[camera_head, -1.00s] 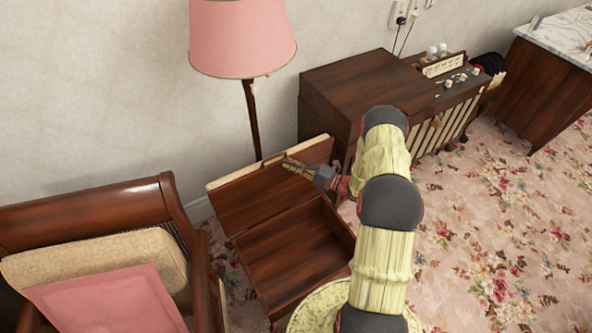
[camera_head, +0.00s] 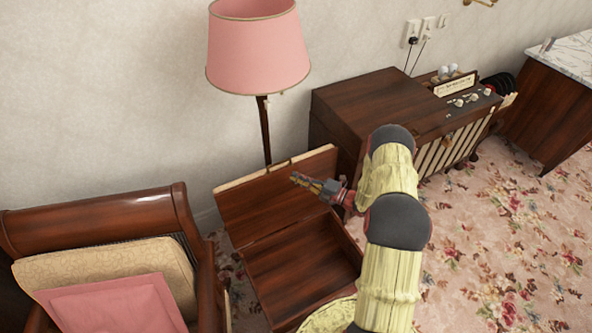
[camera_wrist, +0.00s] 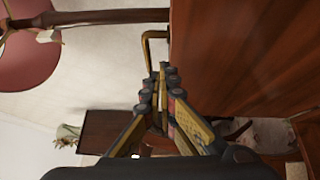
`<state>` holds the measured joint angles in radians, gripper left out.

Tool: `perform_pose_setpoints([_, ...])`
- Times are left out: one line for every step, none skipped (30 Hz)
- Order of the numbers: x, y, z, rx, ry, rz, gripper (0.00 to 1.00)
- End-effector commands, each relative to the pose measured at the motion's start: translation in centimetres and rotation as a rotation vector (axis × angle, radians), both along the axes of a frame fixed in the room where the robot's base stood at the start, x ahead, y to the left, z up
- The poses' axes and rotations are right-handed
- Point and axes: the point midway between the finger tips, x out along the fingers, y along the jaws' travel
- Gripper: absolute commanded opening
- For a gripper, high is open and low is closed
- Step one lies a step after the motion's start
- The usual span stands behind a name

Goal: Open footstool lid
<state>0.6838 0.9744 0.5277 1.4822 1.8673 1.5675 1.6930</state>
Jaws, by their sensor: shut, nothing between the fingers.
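The footstool is a dark wooden box (camera_head: 296,282) with an empty-looking interior. Its lid (camera_head: 250,212) stands raised and leans back toward the wall, with a pale cushioned edge along the top. My gripper (camera_head: 296,178) is shut and empty, in front of the lid's inner face near its top edge. In the wrist view the shut fingertips (camera_wrist: 165,72) lie beside the lid's wooden face (camera_wrist: 245,55). A brass-coloured handle (camera_wrist: 147,46) shows at the lid's edge just beyond the fingertips. I cannot tell whether the fingers touch the lid.
A pink floor lamp (camera_head: 260,48) stands behind the lid. A wooden armchair (camera_head: 120,220) with cushions is at the left. A wooden cabinet (camera_head: 365,100) stands close on the right. Open floral carpet (camera_head: 500,220) lies further right.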

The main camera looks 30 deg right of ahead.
Motion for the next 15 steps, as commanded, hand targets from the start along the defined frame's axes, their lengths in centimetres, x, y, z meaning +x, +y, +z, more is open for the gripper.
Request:
perform_pose_setpoints([-1.0, -1.0, 0.4, 0.0, 0.0, -0.005, 0.0])
perform_pose_setpoints([-1.6, -1.4, 0.4, 0.0, 0.0, -0.006, 0.0])
perform_pose_setpoints([-2.4, -1.9, 0.4, 0.001, -0.001, -0.005, 0.0])
perform_pose_setpoints([-2.9, -2.2, 0.4, 0.001, -0.001, -0.005, 0.0])
perform_pose_setpoints([-3.5, -2.6, 0.4, 0.001, -0.001, -0.005, 0.0])
perform_pose_setpoints([-4.1, -3.0, 0.5, 0.001, -0.001, -0.005, 0.0])
perform_pose_setpoints([-4.6, -3.4, 0.5, 0.0, 0.0, -0.005, 0.0])
perform_pose_setpoints([-5.1, -3.7, 0.5, 0.0, 0.0, -0.004, 0.0])
perform_pose_setpoints([-5.7, -4.1, 0.5, -0.001, -0.001, -0.004, 0.0])
perform_pose_setpoints([-6.1, -4.3, 0.5, -0.001, -0.001, -0.004, 0.0])
perform_pose_setpoints([-6.5, -4.5, 0.5, -0.001, -0.001, -0.003, 0.0])
perform_pose_setpoints([-6.9, -4.8, 0.5, -0.001, -0.001, -0.003, 0.0])
perform_pose_setpoints([-7.1, -5.0, 0.4, -0.001, -0.001, -0.003, 0.0])
perform_pose_setpoints([-7.4, -5.2, 0.4, -0.001, -0.001, -0.002, 0.0])
perform_pose_setpoints([-7.7, -5.3, 0.4, -0.001, -0.001, -0.001, 0.0])
